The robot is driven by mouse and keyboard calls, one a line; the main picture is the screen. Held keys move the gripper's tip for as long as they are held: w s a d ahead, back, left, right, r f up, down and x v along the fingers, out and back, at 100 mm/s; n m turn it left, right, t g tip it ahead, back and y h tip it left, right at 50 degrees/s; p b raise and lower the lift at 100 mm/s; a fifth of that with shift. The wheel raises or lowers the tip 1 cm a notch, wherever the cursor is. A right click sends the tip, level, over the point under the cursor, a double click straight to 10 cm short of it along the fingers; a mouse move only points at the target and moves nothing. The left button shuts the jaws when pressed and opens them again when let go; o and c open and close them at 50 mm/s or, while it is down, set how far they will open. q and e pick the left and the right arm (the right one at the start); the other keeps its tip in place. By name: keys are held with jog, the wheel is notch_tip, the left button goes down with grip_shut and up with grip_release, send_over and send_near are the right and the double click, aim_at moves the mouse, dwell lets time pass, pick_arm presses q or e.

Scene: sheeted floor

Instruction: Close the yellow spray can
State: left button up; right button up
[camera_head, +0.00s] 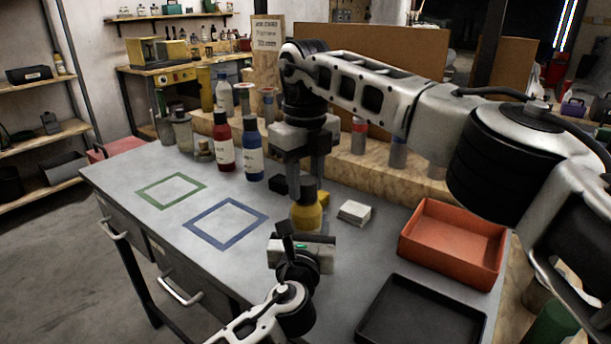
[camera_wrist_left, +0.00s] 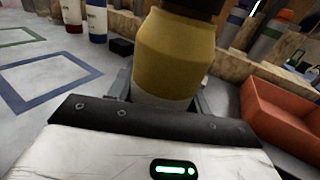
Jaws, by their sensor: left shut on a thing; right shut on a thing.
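The yellow spray can (camera_head: 308,215) stands upright near the middle of the grey table. It fills the middle of the left wrist view (camera_wrist_left: 174,52), with a pale lower band. My left gripper (camera_head: 304,232) is shut on its lower body from the front; its fingers show on both sides of the can in the left wrist view. A dark cap (camera_head: 308,190) is at the can's top. My right gripper (camera_head: 308,174) points straight down over the can and is shut on this cap. The cap appears to touch the can; whether it is fully seated I cannot tell.
Red (camera_head: 223,148) and blue (camera_head: 252,155) bottles stand behind left. Green (camera_head: 145,193) and blue (camera_head: 193,228) outlined squares are empty. A small black block (camera_head: 278,186), white box (camera_head: 354,212), orange tray (camera_head: 407,249) and black tray (camera_head: 378,339) are nearby.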

jog(key=shift+f, duration=0.25)
jog(key=o, duration=1)
jog(key=shift+r, duration=3.75)
pick_arm(q)
jog(key=o, duration=1.4)
jog(key=shift+o, duration=0.2)
